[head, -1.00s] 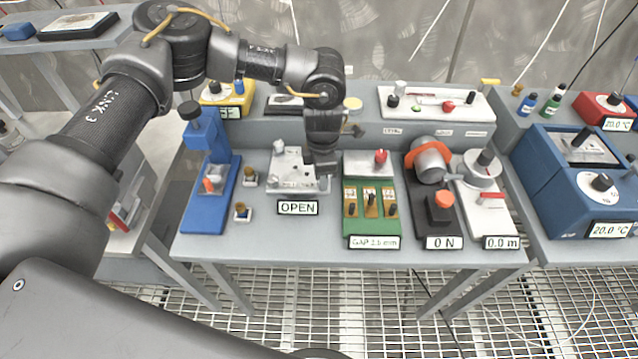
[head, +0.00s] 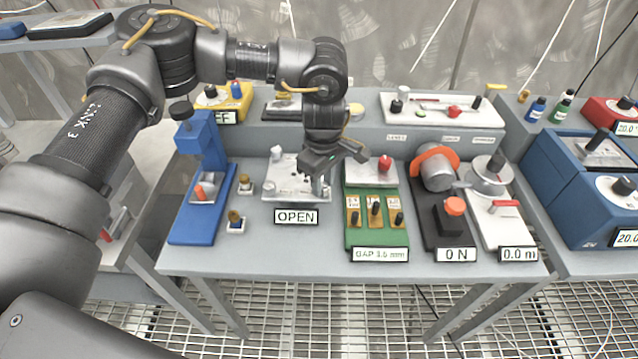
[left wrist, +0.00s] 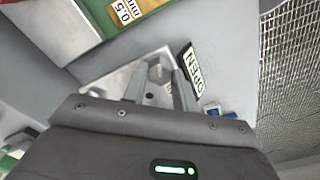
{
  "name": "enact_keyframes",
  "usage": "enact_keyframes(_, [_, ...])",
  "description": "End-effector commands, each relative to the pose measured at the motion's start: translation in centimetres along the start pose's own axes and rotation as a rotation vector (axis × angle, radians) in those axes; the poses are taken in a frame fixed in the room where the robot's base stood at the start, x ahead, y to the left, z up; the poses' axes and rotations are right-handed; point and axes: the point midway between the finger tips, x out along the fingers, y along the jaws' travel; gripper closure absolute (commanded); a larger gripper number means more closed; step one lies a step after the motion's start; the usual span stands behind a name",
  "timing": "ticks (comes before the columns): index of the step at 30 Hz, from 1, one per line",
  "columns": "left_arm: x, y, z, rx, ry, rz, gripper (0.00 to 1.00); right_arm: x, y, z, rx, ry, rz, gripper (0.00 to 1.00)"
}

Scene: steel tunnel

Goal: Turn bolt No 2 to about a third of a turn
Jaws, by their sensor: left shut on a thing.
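A light metal plate (head: 284,186) with an OPEN sign (head: 296,216) at its front edge lies on the grey bench in the head view. My left gripper (head: 319,187) points down over the plate's right end. In the left wrist view its two fingers (left wrist: 158,84) are shut on a grey hexagonal bolt head (left wrist: 158,69) that stands on the plate (left wrist: 122,72). In the head view the gripper hides most of this bolt. I cannot read a number beside it. Another bolt-like knob (head: 276,153) stands at the plate's back left. My right gripper is not in view.
A green gauge block (head: 376,232) is close on the right. Farther right are a black device marked 0 N (head: 453,222) and a white dial unit (head: 497,226).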

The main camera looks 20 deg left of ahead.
Motion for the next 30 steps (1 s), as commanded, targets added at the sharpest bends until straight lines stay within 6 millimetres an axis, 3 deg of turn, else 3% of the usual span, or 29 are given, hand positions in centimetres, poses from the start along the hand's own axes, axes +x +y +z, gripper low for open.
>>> enact_keyframes(9, [0.34,-0.22,0.41,0.121,-0.008,-0.008,0.95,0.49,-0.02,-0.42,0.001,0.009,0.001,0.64])
enact_keyframes(25, [0.34,-0.31,0.36,0.141,-0.008,-0.010,0.95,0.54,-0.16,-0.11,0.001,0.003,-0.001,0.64])
enact_keyframes(26, [0.34,-0.31,0.35,0.141,-0.008,-0.010,0.69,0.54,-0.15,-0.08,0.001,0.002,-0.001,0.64])
enact_keyframes(30, [0.26,-0.25,0.24,0.139,-0.005,-0.007,0.51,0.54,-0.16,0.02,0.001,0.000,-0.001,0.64])
